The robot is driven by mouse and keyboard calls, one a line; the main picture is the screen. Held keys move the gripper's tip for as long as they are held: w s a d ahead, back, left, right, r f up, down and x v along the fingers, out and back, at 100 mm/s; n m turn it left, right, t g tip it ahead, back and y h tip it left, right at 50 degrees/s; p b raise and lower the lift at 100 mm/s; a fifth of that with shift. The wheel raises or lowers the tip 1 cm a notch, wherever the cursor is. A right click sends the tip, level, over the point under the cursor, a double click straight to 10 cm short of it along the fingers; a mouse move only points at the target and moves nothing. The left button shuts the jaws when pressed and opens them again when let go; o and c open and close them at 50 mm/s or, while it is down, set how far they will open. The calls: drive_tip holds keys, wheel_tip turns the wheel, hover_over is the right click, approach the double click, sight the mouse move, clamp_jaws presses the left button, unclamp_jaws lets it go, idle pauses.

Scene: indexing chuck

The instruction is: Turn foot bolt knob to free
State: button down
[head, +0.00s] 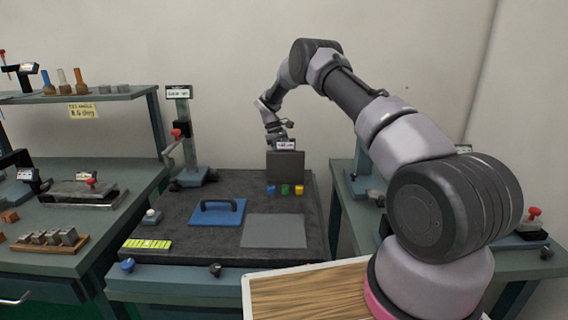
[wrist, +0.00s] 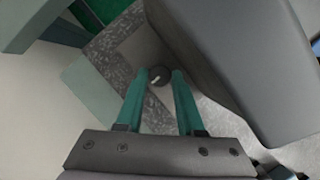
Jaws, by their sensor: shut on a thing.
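The foot bolt knob (wrist: 158,71) is a small round dark knob with a pale line mark, seen end-on in the wrist view. My gripper (wrist: 161,80) has one green finger on each side of it and is shut on it. In the head view my gripper (head: 275,138) reaches down behind the grey upright block (head: 285,168), which hides the knob and fingertips there. The label on the block's top is too small to read.
The grey block fills the right of the wrist view (wrist: 225,60), close beside the fingers. Yellow, green and blue small pieces (head: 285,190) stand before it. A blue plate with a handle (head: 217,212) and a lever post (head: 184,135) are to the left.

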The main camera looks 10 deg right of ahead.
drive_tip(key=c, duration=0.8)
unclamp_jaws()
drive_tip(key=v, duration=1)
drive_tip(key=shift+w+a+r, duration=0.1)
drive_tip(key=shift+r, duration=0.3)
